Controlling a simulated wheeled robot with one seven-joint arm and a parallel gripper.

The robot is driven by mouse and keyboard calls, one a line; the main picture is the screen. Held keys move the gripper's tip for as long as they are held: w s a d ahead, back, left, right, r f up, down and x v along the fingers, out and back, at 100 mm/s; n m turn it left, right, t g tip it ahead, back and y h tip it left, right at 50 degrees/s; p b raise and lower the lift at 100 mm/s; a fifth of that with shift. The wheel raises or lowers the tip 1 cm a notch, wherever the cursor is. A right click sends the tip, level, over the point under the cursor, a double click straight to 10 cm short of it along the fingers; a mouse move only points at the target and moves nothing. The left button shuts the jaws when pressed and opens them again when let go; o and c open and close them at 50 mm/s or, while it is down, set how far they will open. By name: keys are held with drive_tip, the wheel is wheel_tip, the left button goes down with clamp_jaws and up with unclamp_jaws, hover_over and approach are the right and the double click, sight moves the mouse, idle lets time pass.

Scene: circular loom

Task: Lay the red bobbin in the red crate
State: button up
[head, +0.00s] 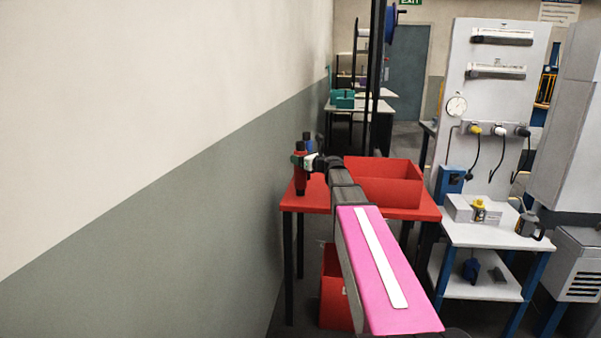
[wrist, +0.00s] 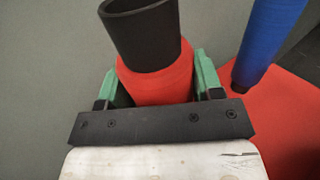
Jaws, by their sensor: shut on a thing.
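The red bobbin (wrist: 157,82), with a black tube end, is between the green fingers of my gripper (wrist: 155,85) in the wrist view. In the head view the red bobbin (head: 300,181) is upright at the left end of the red table, with my gripper (head: 300,160) shut around its upper part. I cannot tell whether its foot touches the table. The red crate (head: 385,184) stands on the table to the right of the bobbin. It is open at the top, and my arm covers part of its left side; its floor is hidden.
A blue bobbin (wrist: 268,35) stands close to the right of the red one in the wrist view. The red table (head: 428,211) has the wall (head: 200,210) close on its left. Another red bin (head: 334,290) is under the table. A grey bench (head: 490,235) stands to the right.

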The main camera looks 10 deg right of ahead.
drive_tip(key=shift+r, duration=0.4)
wheel_tip(320, 180, up, 18)
idle(1.3)
drive_tip(key=shift+r, duration=0.1)
